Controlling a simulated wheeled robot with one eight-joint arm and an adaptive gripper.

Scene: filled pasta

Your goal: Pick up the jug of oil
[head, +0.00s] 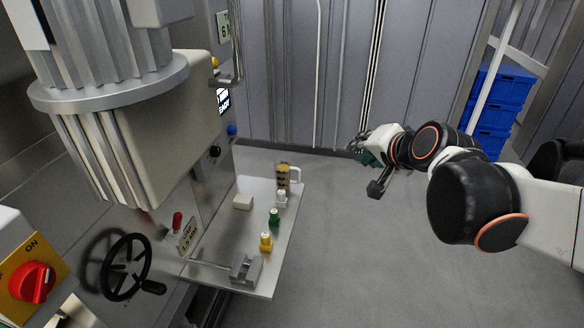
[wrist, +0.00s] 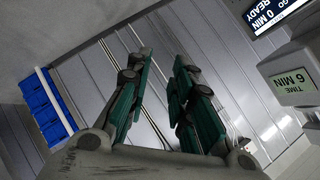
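A jug (head: 283,174) with amber contents, dark markings and a pale handle on its right stands upright at the far end of a small metal table. It looks like the jug of oil. My gripper (head: 367,156) is in the air to the right of the table, clear of the jug. In the wrist view its two green-padded fingers (wrist: 158,72) are spread with nothing between them. The jug does not show in the wrist view.
The table (head: 257,210) also bears a white block (head: 243,202), a white-capped bottle (head: 281,198), a green bottle (head: 274,217), a yellow bottle (head: 265,242) and a grey metal fixture (head: 246,268). A large machine (head: 165,110) stands left. Blue crates (head: 495,105) stand back right. Open floor lies between.

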